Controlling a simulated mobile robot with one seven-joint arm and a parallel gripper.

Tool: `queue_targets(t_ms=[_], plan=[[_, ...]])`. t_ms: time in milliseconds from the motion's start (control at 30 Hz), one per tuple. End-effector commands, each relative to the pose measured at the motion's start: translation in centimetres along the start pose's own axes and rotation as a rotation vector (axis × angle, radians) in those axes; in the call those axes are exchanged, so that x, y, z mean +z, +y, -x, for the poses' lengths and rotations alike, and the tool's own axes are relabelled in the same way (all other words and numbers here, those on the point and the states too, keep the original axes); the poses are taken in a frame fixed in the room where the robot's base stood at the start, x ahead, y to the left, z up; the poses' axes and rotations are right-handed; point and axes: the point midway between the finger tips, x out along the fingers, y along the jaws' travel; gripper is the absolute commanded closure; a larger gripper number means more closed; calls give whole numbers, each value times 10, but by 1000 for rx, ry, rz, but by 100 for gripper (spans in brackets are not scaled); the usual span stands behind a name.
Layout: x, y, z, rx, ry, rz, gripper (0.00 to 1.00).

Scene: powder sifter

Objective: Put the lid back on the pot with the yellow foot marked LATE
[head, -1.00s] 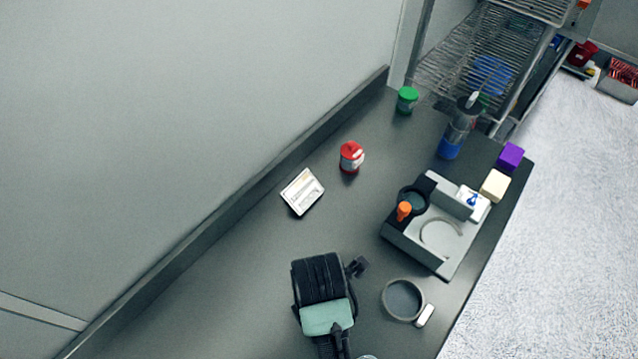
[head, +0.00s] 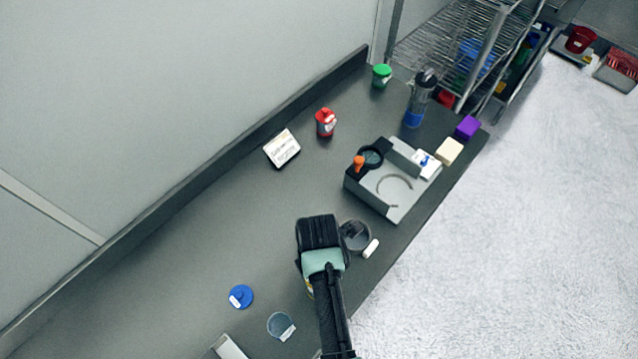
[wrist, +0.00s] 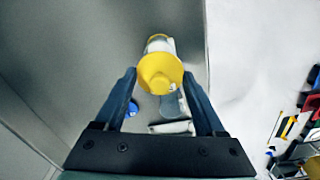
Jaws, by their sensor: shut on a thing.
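My gripper (wrist: 160,80) is shut on a yellow lid (wrist: 159,74) with a round knob facing the wrist camera. Just beyond the lid in the wrist view is a pale pot (wrist: 158,45) with a yellow edge at its far end. The lid overlaps the pot there, and I cannot tell whether it touches or is seated. The word LATE is not readable. In the head view my gripper (head: 320,235) hides its fingertips and the lid. A small yellowish patch (head: 309,288) shows beside my arm there.
A blue lid (head: 240,297) and a clear labelled jar (head: 281,326) are at lower left. A dark-ringed cup (head: 356,237) is right beside my gripper. A grey sifter stand (head: 405,200), red pot (head: 326,122), green pot (head: 381,76) and card (head: 282,149) stand farther back. The counter's left middle is clear.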

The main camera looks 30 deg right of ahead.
Motion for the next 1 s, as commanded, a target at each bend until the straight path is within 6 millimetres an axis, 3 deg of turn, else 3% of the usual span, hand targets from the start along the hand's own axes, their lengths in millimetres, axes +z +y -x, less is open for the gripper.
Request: queue_targets(t_ms=[600,1000], plan=[[0,-1,-54,0,1,0,79],[0,-1,-60,0,1,0,79]])
